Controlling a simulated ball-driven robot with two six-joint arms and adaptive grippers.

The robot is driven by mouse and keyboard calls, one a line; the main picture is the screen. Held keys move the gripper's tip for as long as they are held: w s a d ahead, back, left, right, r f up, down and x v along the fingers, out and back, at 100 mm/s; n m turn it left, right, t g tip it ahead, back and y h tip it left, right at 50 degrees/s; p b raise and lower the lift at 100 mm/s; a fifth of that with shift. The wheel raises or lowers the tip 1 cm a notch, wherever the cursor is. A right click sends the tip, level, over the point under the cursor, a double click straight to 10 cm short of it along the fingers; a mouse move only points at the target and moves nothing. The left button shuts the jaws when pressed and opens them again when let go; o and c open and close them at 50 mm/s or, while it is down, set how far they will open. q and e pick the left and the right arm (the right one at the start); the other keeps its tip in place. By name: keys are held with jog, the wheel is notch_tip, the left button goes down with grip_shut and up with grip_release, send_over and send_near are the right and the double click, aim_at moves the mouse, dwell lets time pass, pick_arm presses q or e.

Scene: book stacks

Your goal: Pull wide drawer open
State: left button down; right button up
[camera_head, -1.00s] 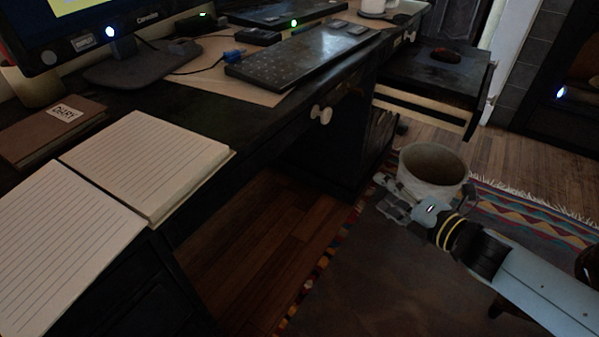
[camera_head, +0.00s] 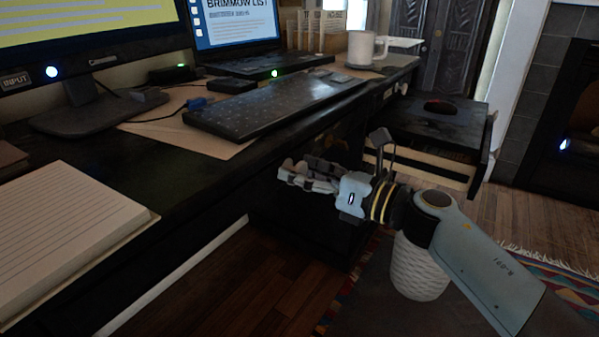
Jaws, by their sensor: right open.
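The wide drawer (camera_head: 238,187) is the dark front under the desk top, below the keyboard. It looks shut, though its edges are hard to see in the dark. My right gripper (camera_head: 289,172) is open in front of this drawer front, with its fingers pointing left toward the desk. The drawer's round white knob cannot be made out now; the gripper covers that area. I cannot tell whether the fingers touch the knob or the front. My left gripper is out of view.
A side drawer (camera_head: 462,178) at the right stands pulled out, with a mouse (camera_head: 440,107) above it. A white basket (camera_head: 417,272) stands on the floor beneath my right arm. The keyboard (camera_head: 270,108), mug (camera_head: 362,50) and open notebook (camera_head: 65,225) are on the desk.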

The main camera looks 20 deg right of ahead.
jog(key=shift+w+a, duration=0.25)
jog(key=shift+w, duration=0.1)
grip_shut()
